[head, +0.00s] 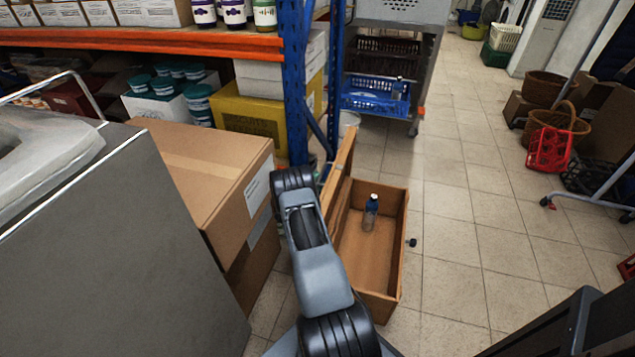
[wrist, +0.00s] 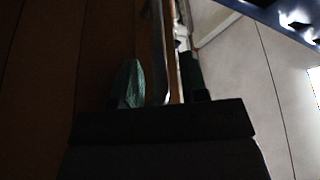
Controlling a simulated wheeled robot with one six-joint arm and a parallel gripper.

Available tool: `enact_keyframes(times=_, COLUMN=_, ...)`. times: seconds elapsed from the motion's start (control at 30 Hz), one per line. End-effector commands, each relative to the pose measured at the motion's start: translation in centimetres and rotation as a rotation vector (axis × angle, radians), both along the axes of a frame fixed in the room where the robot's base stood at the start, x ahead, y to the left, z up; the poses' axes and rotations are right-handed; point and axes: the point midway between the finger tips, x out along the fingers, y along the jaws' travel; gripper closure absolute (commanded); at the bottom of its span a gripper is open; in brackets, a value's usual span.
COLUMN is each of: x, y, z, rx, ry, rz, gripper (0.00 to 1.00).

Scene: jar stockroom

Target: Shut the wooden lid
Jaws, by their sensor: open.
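The wooden box (head: 398,235) stands on the tiled floor with its top open. Its wooden lid (head: 342,160) stands up steeply along the box's left side. In the head view my gripper is mostly hidden by my own arm.
Stacked cardboard boxes (head: 205,170) and a grey cabinet (head: 150,255) crowd the left. A blue shelf post (head: 295,85) rises just beyond the lid. A small dark knob-like thing (head: 412,242) is at the box's right side. Open floor (head: 470,215) lies to the right.

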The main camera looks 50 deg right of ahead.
Motion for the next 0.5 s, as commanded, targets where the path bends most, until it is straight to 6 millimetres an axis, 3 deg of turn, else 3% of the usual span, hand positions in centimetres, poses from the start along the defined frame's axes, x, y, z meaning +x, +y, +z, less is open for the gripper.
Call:
enact_keyframes(times=0.13, x=0.00, y=0.01, z=0.01, rx=0.000, ry=0.000, rz=0.000, gripper=0.62)
enact_keyframes(times=0.5, x=0.06, y=0.05, z=0.11, rx=-0.002, ry=-0.001, rz=0.000, gripper=0.97)
